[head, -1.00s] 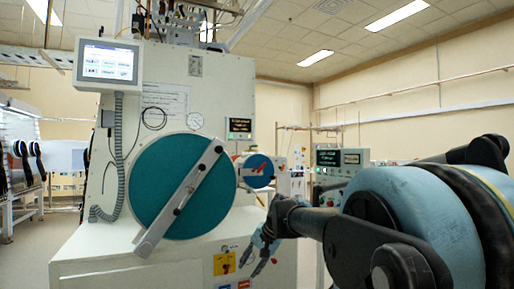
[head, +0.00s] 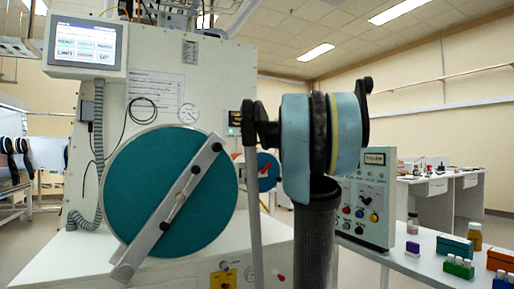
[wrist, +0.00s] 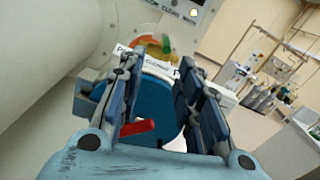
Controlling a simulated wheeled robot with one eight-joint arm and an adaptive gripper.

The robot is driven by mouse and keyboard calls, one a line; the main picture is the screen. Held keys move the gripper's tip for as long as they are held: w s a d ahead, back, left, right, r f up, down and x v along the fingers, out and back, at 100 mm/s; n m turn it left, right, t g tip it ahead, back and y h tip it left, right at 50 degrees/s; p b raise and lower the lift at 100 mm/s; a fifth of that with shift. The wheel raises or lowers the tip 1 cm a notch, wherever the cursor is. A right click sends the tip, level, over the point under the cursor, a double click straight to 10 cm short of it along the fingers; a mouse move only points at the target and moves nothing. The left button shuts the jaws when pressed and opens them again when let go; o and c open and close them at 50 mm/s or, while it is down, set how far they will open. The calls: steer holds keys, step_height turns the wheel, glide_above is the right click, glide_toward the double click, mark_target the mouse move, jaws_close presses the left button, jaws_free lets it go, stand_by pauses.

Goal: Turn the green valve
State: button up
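A small green piece (wrist: 167,45), which looks like the green valve's handle, shows near the top of the wrist view. Yellow and red-orange parts sit close beside it, and its exact shape is too small to tell. My gripper (wrist: 165,115) is open in the wrist view, with a finger on each side and nothing held between them. The green piece lies beyond the fingertips, apart from them. In the head view I cannot make out the valve or my gripper; my arm blocks part of that area.
A round teal door (head: 150,205) with a silver diagonal bar stands at left in the head view. A smaller blue door (wrist: 155,105) with a red handle (wrist: 137,128) shows between my fingers. A control box (head: 365,200) and a bench with bottles (head: 474,236) stand right.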

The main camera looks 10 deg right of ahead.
mark_target(257, 143)
steer(key=x, duration=1.1)
steer(key=d+x, duration=0.1)
steer(key=x, duration=0.4)
steer(key=shift+w, duration=0.45)
jaws_close()
